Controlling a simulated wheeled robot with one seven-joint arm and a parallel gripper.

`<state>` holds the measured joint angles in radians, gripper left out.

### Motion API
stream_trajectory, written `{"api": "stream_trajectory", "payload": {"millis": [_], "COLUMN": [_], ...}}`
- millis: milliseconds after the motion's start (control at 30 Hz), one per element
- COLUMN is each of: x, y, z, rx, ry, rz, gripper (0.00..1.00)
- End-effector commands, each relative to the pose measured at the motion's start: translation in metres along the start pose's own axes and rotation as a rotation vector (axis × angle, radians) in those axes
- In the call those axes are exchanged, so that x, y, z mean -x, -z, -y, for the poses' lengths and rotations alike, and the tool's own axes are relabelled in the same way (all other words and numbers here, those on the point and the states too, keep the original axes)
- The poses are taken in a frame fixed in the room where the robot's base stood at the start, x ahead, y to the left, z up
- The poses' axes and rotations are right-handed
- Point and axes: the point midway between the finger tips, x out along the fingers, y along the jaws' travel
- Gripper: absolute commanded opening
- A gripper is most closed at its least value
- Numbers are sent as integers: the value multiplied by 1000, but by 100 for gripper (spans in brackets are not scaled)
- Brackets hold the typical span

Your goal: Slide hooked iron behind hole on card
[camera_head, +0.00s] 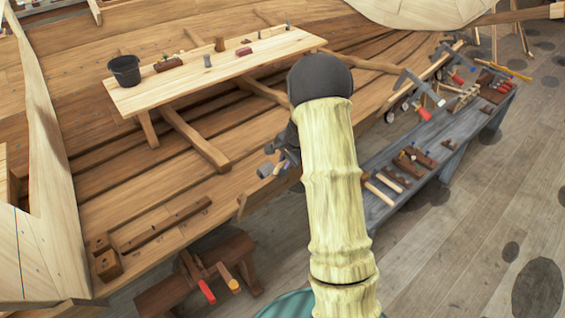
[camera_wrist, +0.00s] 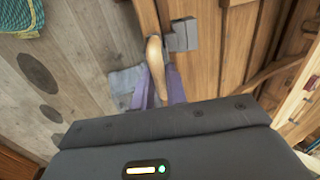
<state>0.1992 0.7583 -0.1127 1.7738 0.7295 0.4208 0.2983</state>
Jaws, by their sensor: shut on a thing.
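My gripper (camera_wrist: 157,88) shows in the wrist view with its two purple fingers closed around a pale wooden handle (camera_wrist: 155,55). The handle sticks out beyond the fingers, its far end close to a brown timber edge. A grey metal-looking block (camera_wrist: 182,38) is just right of the handle; I cannot tell whether it is joined to it. In the head view my pale arm hides most of the gripper, and small grey parts (camera_head: 268,170) show left of the arm. I cannot make out a hooked iron, a card or its hole with certainty in either view.
A plank table (camera_head: 215,72) inside the hull holds a dark bucket (camera_head: 124,70) and small tools. A grey bench (camera_head: 378,208) with mallets and clamps stands right of my arm. A brown stool (camera_head: 160,298) is at lower left. The floor at right is largely clear.

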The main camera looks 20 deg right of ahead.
Motion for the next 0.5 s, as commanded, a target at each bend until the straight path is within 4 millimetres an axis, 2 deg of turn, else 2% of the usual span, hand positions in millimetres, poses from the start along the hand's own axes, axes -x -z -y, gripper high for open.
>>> {"api": "stream_trajectory", "payload": {"millis": [500], "x": [1], "y": [32], "z": [0], "rx": [-2], "ry": [1], "rz": [-5], "gripper": [0]}}
